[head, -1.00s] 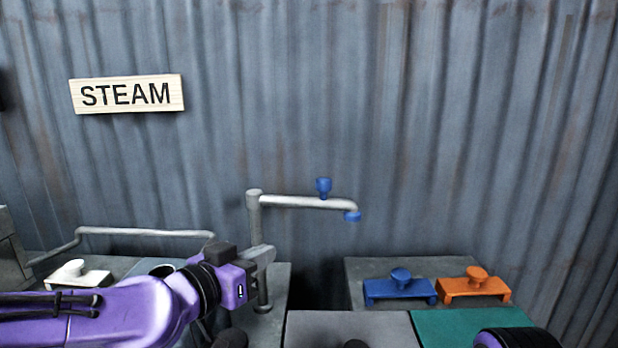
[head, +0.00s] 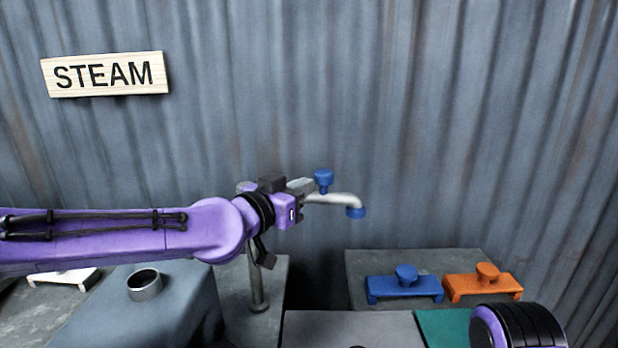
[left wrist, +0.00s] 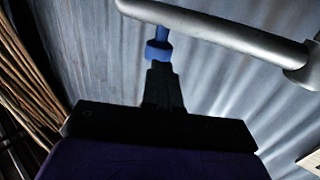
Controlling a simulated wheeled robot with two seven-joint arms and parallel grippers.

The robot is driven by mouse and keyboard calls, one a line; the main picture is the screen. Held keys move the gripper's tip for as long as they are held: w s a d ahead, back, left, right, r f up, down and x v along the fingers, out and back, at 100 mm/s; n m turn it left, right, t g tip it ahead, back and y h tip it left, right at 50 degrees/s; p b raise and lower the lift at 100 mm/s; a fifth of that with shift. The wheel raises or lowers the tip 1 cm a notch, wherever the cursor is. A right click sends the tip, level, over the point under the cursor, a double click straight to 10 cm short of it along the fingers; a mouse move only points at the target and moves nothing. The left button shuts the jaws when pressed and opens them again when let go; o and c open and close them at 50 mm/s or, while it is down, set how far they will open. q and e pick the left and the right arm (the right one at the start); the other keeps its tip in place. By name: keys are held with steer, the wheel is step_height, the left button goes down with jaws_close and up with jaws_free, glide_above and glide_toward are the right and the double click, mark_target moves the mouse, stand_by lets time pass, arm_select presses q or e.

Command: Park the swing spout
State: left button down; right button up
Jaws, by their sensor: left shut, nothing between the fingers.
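The swing spout (head: 340,198) is a grey pipe on an upright post (head: 258,285), with a blue nozzle (head: 356,212) at its right end. A blue knob (head: 323,180) stands up from the pipe. My left gripper (head: 307,187) is shut and empty, its fingertips just left of the knob. My arm hides the top of the post and the left part of the pipe. In the left wrist view the pipe (left wrist: 220,30) crosses above the shut fingers (left wrist: 162,72), and the knob (left wrist: 158,48) is right at their tips. I cannot tell whether they touch. My right gripper is not in view.
A metal cup (head: 144,285) stands at lower left. A corrugated wall bearing a STEAM sign (head: 104,75) is behind. Rattan canes (left wrist: 30,75) show in the wrist view.

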mark_target(317, 177)
arm_select(q)
steer(key=shift+p+x, duration=0.3)
steer(key=shift+x, duration=0.65)
steer(key=shift+w+d, duration=0.2)
steer(key=shift+d, duration=0.15)
steer(key=shift+w+d+r+n+t+y+p, duration=0.15)
steer(key=shift+w+n+t+y+p, duration=0.15)
steer(key=shift+w+y+p, duration=0.15)
steer(key=shift+w+d, duration=0.25)
steer(key=shift+w, duration=0.3)
steer(key=shift+a, duration=0.1)
